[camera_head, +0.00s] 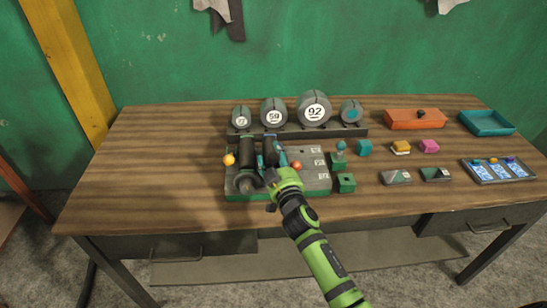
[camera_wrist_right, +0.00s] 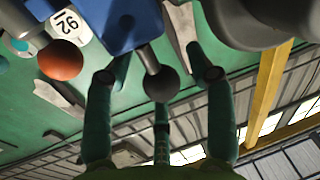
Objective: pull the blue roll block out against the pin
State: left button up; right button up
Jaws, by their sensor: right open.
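The blue roll block (camera_wrist_right: 130,22) fills the top of the right wrist view. A short grey rod with a dark round knob (camera_wrist_right: 162,84) sticks out of it toward my right gripper. In the head view a little of the blue block (camera_head: 281,158) shows among the dark rollers of the grey-topped fixture (camera_head: 305,160). My right gripper (camera_head: 273,180) is at the fixture's front. In the wrist view its green fingers (camera_wrist_right: 160,76) are open on both sides of the knob, with a gap on each side. I cannot tell the pin apart. My left gripper is not in view.
An orange ball knob (camera_head: 297,165) and a yellow one (camera_head: 229,160) flank the rollers. Numbered grey rolls (camera_head: 314,108) stand behind on a rack. Small coloured blocks, an orange box (camera_head: 415,119) and a teal tray (camera_head: 487,123) lie to the right. The table's left side is clear.

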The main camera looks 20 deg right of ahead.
grip_shut()
jog(key=shift+s+d+f, duration=0.1)
jog(key=shift+s+d, duration=0.15)
jog(key=shift+d, duration=0.35)
jog(key=shift+c, duration=0.9)
grip_release()
jog(key=shift+f, duration=0.1)
jog(key=shift+o, duration=0.9)
